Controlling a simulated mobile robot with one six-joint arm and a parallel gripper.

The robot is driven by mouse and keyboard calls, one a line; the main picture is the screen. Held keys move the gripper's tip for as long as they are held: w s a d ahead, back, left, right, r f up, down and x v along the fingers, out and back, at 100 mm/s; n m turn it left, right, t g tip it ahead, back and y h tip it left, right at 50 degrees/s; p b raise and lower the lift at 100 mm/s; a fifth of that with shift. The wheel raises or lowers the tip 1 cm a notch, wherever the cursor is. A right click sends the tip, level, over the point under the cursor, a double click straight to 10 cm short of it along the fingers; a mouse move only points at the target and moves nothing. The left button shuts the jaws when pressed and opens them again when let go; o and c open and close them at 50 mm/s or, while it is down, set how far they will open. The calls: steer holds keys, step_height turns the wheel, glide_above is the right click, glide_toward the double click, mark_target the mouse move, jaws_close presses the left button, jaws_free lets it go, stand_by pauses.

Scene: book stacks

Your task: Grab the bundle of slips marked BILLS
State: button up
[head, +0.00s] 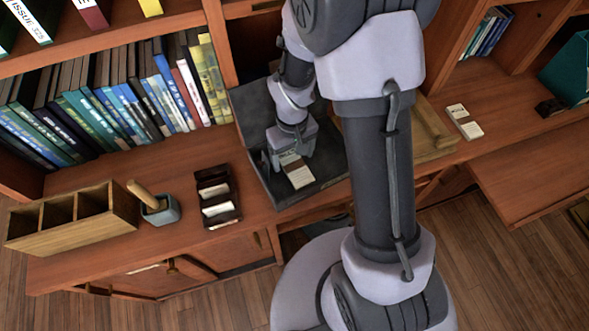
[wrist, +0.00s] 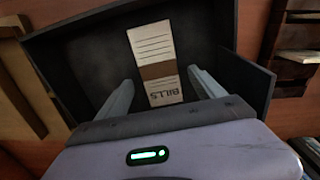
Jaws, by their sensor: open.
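The bundle of slips marked BILLS (wrist: 155,45) is pale with a brown band, and its lettering shows upside down in the wrist view. It lies flat inside a dark grey open box (wrist: 80,60). In the head view the bundle (head: 299,175) lies just in front of my gripper (head: 288,160), which reaches down into the box (head: 325,178). In the wrist view my gripper (wrist: 161,76) is open, with one finger on each side of the bundle's near end. Clear gaps show between fingers and bundle. The fingers' height above it is hard to judge.
The box's walls stand close around my gripper. Left of it are a dark card holder (head: 217,196), a grey mortar (head: 161,210) and a wooden compartment box (head: 75,216). A wooden tray (head: 432,135) and another slip bundle (head: 464,121) lie right. Books line the back shelf.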

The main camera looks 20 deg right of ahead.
steer(key=shift+f, duration=0.9)
steer(key=shift+r, duration=0.2)
steer(key=c, duration=1.5)
